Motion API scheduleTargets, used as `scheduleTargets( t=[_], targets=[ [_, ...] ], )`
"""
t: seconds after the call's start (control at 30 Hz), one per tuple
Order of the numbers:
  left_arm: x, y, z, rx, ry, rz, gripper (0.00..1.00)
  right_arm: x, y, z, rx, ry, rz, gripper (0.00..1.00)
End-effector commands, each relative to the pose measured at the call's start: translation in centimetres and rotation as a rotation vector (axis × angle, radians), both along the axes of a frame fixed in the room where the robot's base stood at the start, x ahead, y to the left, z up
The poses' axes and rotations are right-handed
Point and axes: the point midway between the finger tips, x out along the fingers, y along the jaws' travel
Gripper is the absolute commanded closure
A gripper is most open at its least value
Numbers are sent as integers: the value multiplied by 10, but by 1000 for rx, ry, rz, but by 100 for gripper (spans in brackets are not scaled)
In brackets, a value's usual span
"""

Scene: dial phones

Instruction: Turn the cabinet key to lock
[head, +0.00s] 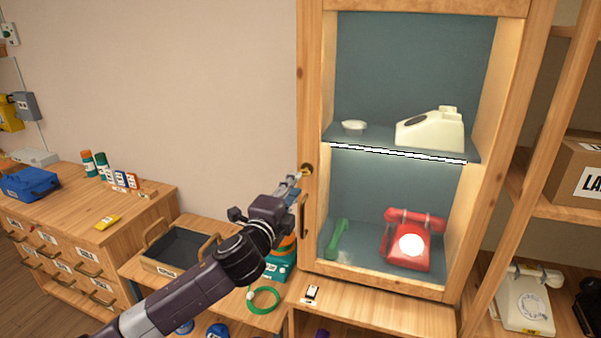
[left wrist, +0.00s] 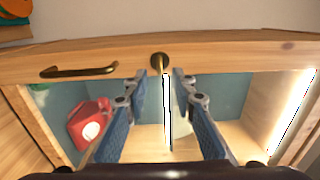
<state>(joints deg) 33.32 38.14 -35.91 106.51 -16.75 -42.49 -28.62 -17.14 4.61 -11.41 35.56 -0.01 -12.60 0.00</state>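The wooden glass-front cabinet (head: 311,90) is closed, with a brass lock and key (head: 307,169) on the left door stile. The brass key also shows in the left wrist view (left wrist: 160,61), its stem pointing out between my fingertips. My left gripper (head: 296,178) is in front of the lock. In the left wrist view, the left gripper (left wrist: 160,80) has its blue fingers apart, one on each side of the key, with a visible gap. Whether a fingertip touches the key cannot be told. My right gripper is not in view.
A brass door handle (head: 303,216) is just below the lock. Inside the cabinet are a red phone (head: 411,226), a green handset (head: 336,239) and a cream phone (head: 431,130). A dark tray (head: 178,248) stands on the low bench at left.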

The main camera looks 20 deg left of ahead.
Motion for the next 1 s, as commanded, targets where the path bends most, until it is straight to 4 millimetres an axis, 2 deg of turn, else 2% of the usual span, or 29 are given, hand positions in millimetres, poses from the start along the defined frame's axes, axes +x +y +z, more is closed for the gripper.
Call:
scheduleTargets(
  t=[0.2, 0.43, 0.6, 0.87, 1.0],
  targets=[
    [32, -1, 3, -2, 0, 1, 76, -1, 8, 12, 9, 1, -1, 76],
    [56, -2, 1, -2, 1, 1, 76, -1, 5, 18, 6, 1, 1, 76],
    [63, -2, 0, -2, 1, 0, 76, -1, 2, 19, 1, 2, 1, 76],
    [64, -3, 0, -2, 1, -1, 76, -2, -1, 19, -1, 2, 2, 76],
    [64, -3, -1, -2, 1, -1, 90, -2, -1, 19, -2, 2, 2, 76]
  ],
)
